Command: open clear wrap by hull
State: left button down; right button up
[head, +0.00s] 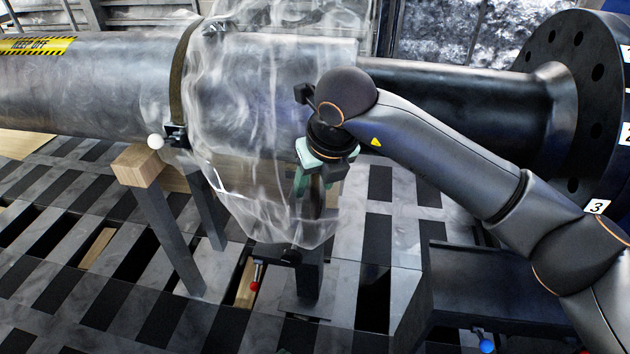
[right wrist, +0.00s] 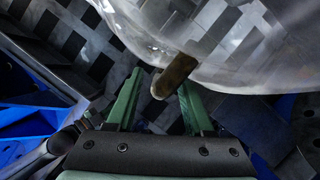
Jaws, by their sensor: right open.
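The clear wrap (head: 250,120) hangs around the dark metal pipe, which I take as the hull (head: 80,85); its loose lower part bulges below. A brown strap (head: 183,70) circles its left edge, with a dark buckle (head: 175,133) low on it. My right gripper (head: 312,185) points down at the wrap's right part, green fingers apart. In the right wrist view, the open gripper (right wrist: 160,92) has a brown strap-like end piece (right wrist: 175,76) with a pale tip between its fingers, under the wrap (right wrist: 220,45). Whether they touch it, I cannot tell. My left gripper is not in view.
A wooden block (head: 140,166) on a metal stand supports the pipe. A white ball (head: 155,141) sits by the buckle. A red-tipped lever (head: 254,286) and a blue knob (head: 486,346) are lower. A large bolted flange (head: 580,100) stands at right. Slatted flooring lies below.

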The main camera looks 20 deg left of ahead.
jog(key=v, duration=1.2)
jog(key=shift+s+r, duration=0.15)
jog(key=shift+r, duration=0.1)
